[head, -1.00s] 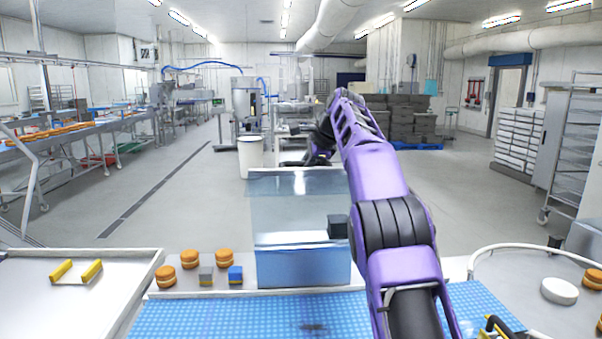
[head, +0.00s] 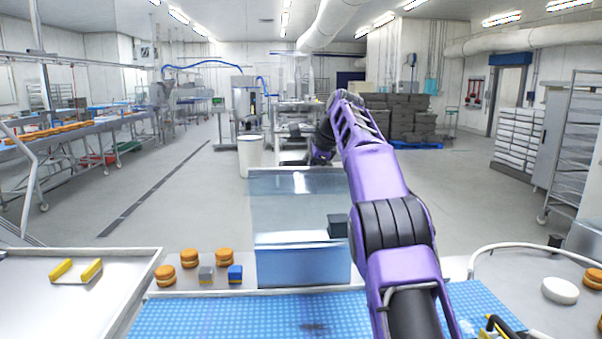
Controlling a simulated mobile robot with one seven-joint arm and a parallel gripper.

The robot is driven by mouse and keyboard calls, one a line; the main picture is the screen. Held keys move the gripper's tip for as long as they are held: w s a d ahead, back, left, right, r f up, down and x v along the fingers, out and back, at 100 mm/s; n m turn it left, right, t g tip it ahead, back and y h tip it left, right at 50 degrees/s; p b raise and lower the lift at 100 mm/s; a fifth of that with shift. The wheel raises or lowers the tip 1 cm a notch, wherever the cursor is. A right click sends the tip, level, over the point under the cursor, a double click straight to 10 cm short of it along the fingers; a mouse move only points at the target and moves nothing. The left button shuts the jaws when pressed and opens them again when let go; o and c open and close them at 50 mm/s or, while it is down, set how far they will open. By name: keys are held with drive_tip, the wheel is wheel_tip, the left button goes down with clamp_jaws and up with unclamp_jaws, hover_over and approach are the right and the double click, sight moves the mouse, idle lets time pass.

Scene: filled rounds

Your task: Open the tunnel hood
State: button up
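The tunnel hood (head: 290,208) is a clear, bluish panelled box at the middle of the head view, standing at the far edge of the blue belt. Its see-through upper panel stands upright above a bluer, shinier lower front. A dark block (head: 337,226) shows at its right side; I cannot tell if it is a handle. My purple arm rises on the right and bends down beyond the hood. My gripper (head: 296,162) is a small dark shape near the hood's top edge. Its fingers are too small and dark to read, and I cannot tell whether it touches the hood.
The blue perforated belt (head: 240,318) runs in front. A tray (head: 40,300) with yellow-ended handles is at left. A round table (head: 520,300) holds a white disc (head: 560,290).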

drive_tip(key=shift+s+r, duration=0.1)
drive_tip(key=shift+r, duration=0.15)
drive_tip(key=v, duration=1.2)
drive_tip(key=shift+c, duration=0.2)
